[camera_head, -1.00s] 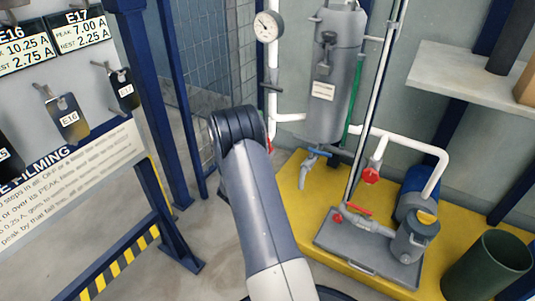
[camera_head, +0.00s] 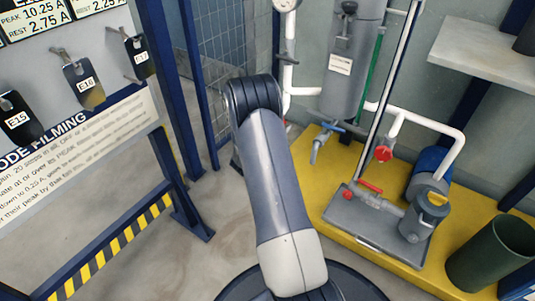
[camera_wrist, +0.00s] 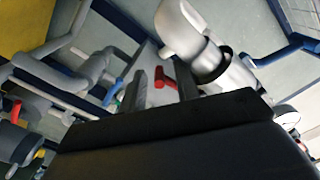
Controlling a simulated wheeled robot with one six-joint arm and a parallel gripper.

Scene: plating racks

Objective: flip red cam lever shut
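In the wrist view, a small red lever (camera_wrist: 165,78) shows between the two dark fingers of my gripper (camera_wrist: 164,86). It sits beside a silver cylindrical fitting (camera_wrist: 208,62) with a dark ring. The fingers stand apart; a gap shows on the lever's left, and its right end is close to the right finger. I cannot tell whether they touch or how deep the lever lies between them. In the head view, my arm hides the gripper and most of what lies beyond it.
Right of my arm, a yellow platform (camera_head: 342,207) carries a grey tank (camera_head: 352,70), white pipes, red-handled valves (camera_head: 383,153) and a pump (camera_head: 425,212). A dark green bin (camera_head: 492,255) stands at right. A blue-framed board (camera_head: 65,150) with hanging tags is at left.

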